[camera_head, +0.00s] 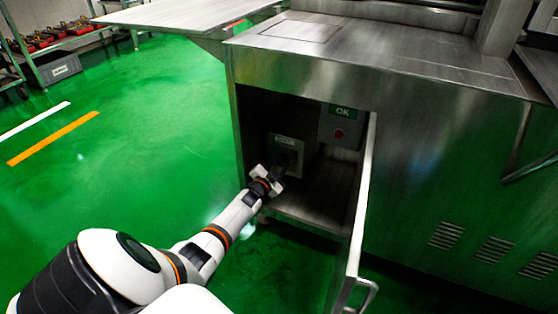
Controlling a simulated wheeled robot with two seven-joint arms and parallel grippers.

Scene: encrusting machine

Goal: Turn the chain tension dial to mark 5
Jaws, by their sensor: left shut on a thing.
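The chain tension dial sits on a small plate (286,143) inside the open cabinet (310,210) of the steel machine. My left gripper (284,167) reaches into the cabinet and is shut on the dial at the plate. The fingers hide most of the dial, and its marks are too small and covered to read. My right gripper is not in view.
The cabinet door (361,205) stands open on the right. A steel table (185,14) juts out at upper left. Green floor (130,170) is clear at left.

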